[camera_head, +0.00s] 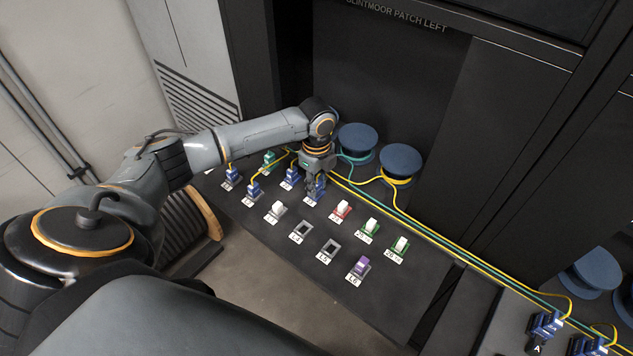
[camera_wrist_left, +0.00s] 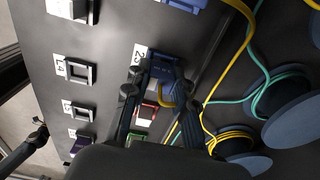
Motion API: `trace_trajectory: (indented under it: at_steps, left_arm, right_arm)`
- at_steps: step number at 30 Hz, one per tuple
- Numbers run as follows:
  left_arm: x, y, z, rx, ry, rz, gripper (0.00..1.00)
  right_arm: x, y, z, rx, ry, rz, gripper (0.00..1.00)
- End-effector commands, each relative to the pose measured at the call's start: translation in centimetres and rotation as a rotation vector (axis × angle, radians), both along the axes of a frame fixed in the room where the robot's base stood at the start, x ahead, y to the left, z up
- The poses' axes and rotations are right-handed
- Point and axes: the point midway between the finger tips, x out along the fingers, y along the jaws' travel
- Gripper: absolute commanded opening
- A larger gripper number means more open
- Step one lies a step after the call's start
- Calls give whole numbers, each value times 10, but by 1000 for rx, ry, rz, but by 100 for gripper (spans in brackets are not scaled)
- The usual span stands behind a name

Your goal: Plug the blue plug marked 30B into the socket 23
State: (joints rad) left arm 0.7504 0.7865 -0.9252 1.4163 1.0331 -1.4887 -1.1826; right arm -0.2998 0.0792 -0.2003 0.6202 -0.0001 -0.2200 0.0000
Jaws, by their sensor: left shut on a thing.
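My left gripper (camera_head: 316,194) is shut on a blue plug at the far row of sockets on the dark panel. In the left wrist view the fingers (camera_wrist_left: 158,98) stand on both sides of the blue plug (camera_wrist_left: 161,72), which has a yellow cable at its end. The label 23 (camera_wrist_left: 139,53) lies right beside this plug, so it is at socket 23. The fingers hide the socket, and I cannot tell if the plug is fully seated. The mark 30B cannot be read.
Blue plugs (camera_head: 253,190) with yellow cables stand to the left. Empty grey sockets L4 (camera_head: 293,229) and L5 (camera_head: 320,251) are in the near row, beside a purple plug (camera_head: 361,265). Red (camera_head: 341,208) and green (camera_head: 370,226) sockets hold white plugs. Blue spools (camera_head: 398,158) and cables lie behind.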

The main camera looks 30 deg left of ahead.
Motion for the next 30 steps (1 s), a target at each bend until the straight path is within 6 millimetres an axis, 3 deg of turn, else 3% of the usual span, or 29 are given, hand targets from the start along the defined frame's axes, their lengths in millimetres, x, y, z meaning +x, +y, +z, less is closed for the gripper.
trace_trajectory:
  at_steps: [10,11,15,25,30]
  left_arm:
    - [0,0,-5,0,0,0,0]
    - [0,0,-5,0,0,0,27]
    - [0,0,-5,0,0,0,51]
    - [1,0,-2,0,-1,0,51]
    - [2,0,19,0,-6,-1,51]
  right_arm:
    - [0,1,-2,1,0,0,40]
    - [0,1,-2,1,0,0,40]
    - [0,1,-2,1,0,0,40]
    - [-1,-3,-2,-3,1,1,40]
    - [0,-2,-2,-2,1,0,40]
